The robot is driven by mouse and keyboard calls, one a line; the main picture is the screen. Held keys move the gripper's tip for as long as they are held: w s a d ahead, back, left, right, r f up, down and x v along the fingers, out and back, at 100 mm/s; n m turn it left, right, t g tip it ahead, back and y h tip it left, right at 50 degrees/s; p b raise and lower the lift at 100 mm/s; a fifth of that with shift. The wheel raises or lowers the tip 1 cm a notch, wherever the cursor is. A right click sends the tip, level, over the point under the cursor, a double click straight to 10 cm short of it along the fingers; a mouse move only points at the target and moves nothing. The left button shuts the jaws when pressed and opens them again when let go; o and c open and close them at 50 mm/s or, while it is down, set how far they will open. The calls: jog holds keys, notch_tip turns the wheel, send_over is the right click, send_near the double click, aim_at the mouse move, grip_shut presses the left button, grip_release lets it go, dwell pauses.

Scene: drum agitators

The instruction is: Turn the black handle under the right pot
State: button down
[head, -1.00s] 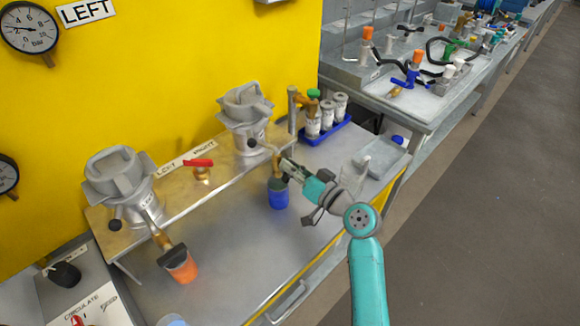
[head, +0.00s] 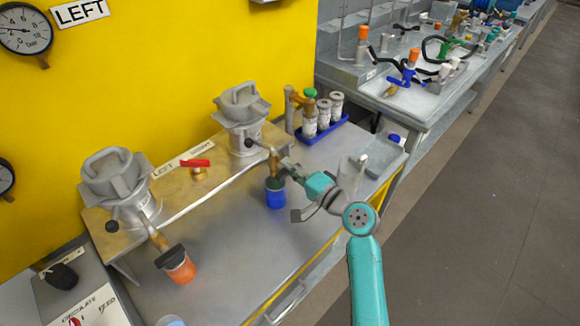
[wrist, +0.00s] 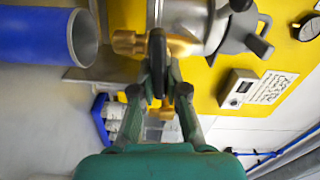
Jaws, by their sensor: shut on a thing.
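The right pot (head: 244,135), a grey metal vessel, stands on the brass-coloured shelf, with a brass valve (head: 274,160) at its front right. My gripper (head: 286,168) is at this valve. In the wrist view, my gripper (wrist: 158,90) is shut on the black handle (wrist: 157,62), which stands edge-on between the fingertips in front of the brass valve body (wrist: 128,42). The right pot (wrist: 190,22) shows behind. In the head view the handle is mostly hidden by my fingers. A blue cup (head: 275,198) stands just below the valve.
The left pot (head: 117,190), with an orange cup (head: 180,268) near its outlet, is at the left. A red-handled valve (head: 196,168) sits between the pots. A blue tray of jars (head: 322,130) is behind my gripper. The steel tabletop in front is clear.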

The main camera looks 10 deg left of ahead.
jog(key=shift+f+m, duration=0.15)
jog(key=shift+m, duration=0.65)
jog(key=c, duration=1.2)
grip_release()
jog(key=shift+d, duration=0.1)
jog(key=v, duration=1.2)
